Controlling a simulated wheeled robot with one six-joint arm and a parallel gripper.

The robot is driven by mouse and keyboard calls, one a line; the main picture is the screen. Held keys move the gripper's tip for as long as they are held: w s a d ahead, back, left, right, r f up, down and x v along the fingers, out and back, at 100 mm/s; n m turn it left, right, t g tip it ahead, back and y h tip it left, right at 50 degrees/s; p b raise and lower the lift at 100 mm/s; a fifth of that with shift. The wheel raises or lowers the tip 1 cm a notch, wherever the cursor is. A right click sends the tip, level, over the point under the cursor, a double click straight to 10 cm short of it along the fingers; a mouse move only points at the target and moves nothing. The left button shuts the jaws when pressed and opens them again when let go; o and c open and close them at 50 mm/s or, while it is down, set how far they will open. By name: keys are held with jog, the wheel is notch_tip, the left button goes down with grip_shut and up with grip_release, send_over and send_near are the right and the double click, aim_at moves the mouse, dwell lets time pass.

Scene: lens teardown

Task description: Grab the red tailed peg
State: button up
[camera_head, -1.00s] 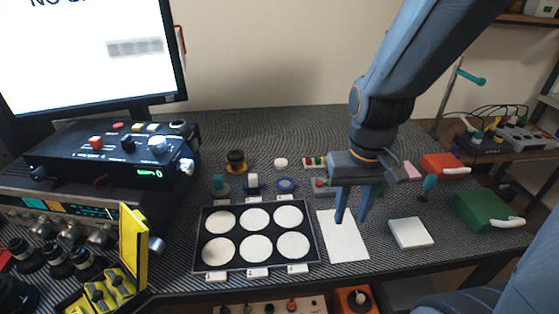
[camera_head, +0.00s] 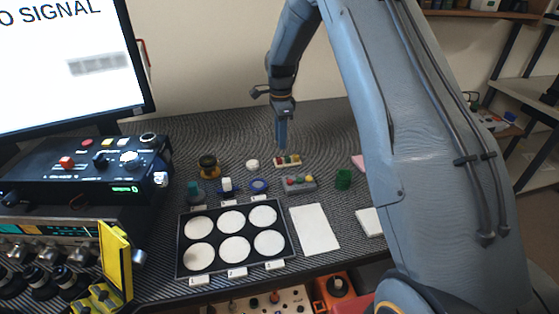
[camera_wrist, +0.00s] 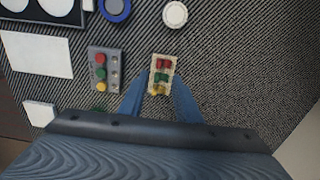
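A small cream holder (camera_wrist: 152,74) with a red peg (camera_wrist: 163,64), a green peg (camera_wrist: 162,77) and a yellow peg (camera_wrist: 157,90) lies in the wrist view. The red one is at the end farthest from my wrist. In the head view the cream holder (camera_head: 278,166) sits behind a grey block (camera_head: 300,187). My gripper (camera_head: 283,146) points down there and is open; in the wrist view its two blue fingers are spread, one on each side of the holder's near part. They appear empty, and their height above the table is unclear.
The grey block (camera_wrist: 117,72) with red, green and yellow round tops stands beside the cream holder. A white round cap (camera_head: 253,164), a blue ring (camera_head: 259,186) and a green cylinder (camera_head: 343,179) are near. A black tray (camera_head: 179,266) with white discs lies in front.

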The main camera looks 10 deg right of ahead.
aim_at(279, 160)
notch_tip(279, 160, down, 2)
jog(key=shift+f+p, duration=0.25)
jog(key=shift+p, duration=0.1)
jog(key=shift+s+a+f+p, duration=0.15)
jog(key=shift+f+p, duration=0.2)
jog(key=shift+f, duration=0.55)
jog(key=shift+a+f+p, duration=0.15)
jog(key=shift+f+p, duration=0.25)
jog(key=shift+f, duration=0.45)
jog(key=shift+s+a+f+p, duration=0.15)
jog(key=shift+f+p, duration=0.2)
jog(key=shift+f, duration=0.55)
jog(key=shift+w, duration=0.1)
jog(key=shift+c, duration=0.3)
grip_shut()
